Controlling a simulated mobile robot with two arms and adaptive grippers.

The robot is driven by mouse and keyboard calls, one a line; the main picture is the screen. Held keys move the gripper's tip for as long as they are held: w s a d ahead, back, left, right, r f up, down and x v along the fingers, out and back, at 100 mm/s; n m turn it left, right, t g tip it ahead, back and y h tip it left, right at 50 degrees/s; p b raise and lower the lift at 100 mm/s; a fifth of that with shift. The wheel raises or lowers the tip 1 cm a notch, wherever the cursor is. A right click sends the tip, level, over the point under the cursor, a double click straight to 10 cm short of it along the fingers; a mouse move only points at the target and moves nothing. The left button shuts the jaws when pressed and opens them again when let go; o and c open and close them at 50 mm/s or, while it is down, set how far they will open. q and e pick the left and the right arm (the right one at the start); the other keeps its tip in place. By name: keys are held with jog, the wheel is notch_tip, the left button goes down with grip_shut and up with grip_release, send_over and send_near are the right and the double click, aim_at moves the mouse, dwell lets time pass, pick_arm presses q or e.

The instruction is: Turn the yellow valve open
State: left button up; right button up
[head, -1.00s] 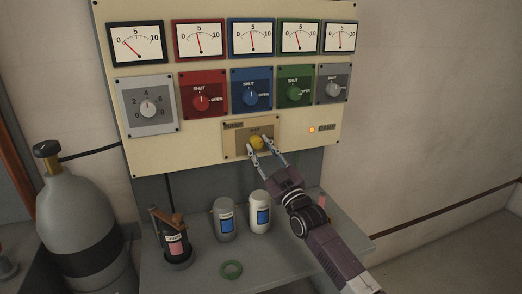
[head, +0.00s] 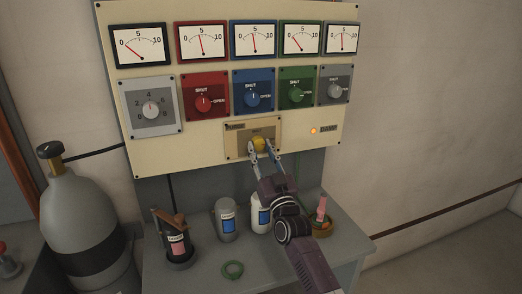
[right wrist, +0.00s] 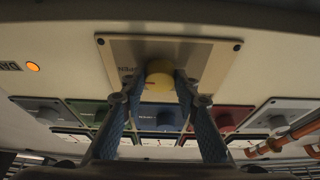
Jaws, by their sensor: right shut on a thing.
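The yellow valve (head: 260,144) is a round knob on a cream plate (head: 236,146) low on the panel. My right gripper (head: 262,148) reaches up to it from below, with one finger on each side of the knob, shut on it. In the right wrist view, the knob (right wrist: 158,80) sits between the two blue-padded fingers. The fingers hide part of the knob's sides, and I cannot tell its turn angle. My left gripper is not in view.
Red (head: 204,103), blue (head: 252,97), green (head: 296,94) and grey knobs sit above, under several gauges. An orange lamp (head: 313,130) glows at right. Grey (head: 226,226) and white (head: 259,220) canisters, a green ring (head: 233,269) and a bowl (head: 322,230) stand on the shelf below.

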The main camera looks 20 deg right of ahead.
jog(key=o, duration=1.1)
jog(key=shift+o, duration=0.2)
jog(key=v, duration=1.2)
